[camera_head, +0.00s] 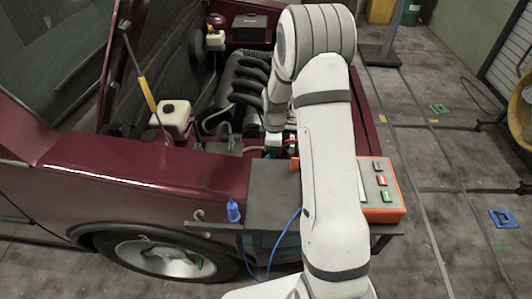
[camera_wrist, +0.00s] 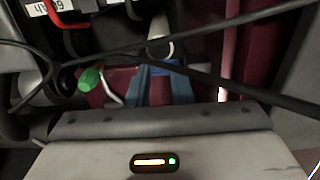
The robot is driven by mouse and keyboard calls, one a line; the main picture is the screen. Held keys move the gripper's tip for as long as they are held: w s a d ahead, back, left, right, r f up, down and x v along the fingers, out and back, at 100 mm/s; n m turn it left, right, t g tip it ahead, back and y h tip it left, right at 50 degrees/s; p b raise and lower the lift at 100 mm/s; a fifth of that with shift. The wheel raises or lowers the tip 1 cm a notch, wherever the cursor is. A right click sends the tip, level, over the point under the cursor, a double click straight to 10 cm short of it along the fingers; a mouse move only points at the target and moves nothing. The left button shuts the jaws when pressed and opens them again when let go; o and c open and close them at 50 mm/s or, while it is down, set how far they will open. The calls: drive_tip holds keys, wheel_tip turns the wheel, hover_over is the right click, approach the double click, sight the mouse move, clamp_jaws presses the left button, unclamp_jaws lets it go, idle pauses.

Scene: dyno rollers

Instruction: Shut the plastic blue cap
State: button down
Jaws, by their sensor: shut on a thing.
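The blue cap (camera_wrist: 168,69) shows in the wrist view as a small strip of blue between the fingertips, beside a pale round neck (camera_wrist: 160,47). My gripper (camera_wrist: 158,74) has its two blue-grey fingers closed about the cap. Most of the cap is hidden by the fingers, and I cannot tell whether it is fully seated. In the head view my arm reaches over the front of the open engine bay, and it hides the cap and the fingertips.
Dark cables cross near my fingers in the wrist view. A green part (camera_wrist: 90,79) and a red handle (camera_wrist: 66,14) lie to the left.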

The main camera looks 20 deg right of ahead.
drive_tip(key=d+y+b, duration=0.1)
drive_tip(key=b, duration=0.1)
drive_tip(key=d+f+y+b, duration=0.1)
drive_tip(key=b, duration=0.1)
drive_tip(key=shift+s+f+t, duration=0.2)
drive_tip(key=shift+f+t, duration=0.1)
drive_tip(key=shift+t, duration=0.1)
drive_tip(key=d+f+y+b, duration=0.1)
drive_tip(key=b, duration=0.6)
drive_tip(key=s+d+f+t+y+b, duration=0.1)
drive_tip(key=d+f+y+b, duration=0.1)
drive_tip(key=b, duration=0.5)
drive_tip(key=d+f+y+b, duration=0.1)
drive_tip(key=f+y+b, duration=0.1)
drive_tip(key=b, duration=0.5)
drive_tip(key=shift+s+d+t+b, duration=0.15)
drive_tip(key=shift+s+t+b, duration=0.15)
drive_tip(key=shift+b, duration=0.05)
drive_tip(key=shift+f, duration=0.1)
drive_tip(key=c, duration=2)
unclamp_jaws()
drive_tip(key=shift+w, duration=0.1)
drive_tip(key=shift+c, duration=0.2)
drive_tip(key=o, duration=0.8)
drive_tip(key=shift+c, duration=0.2)
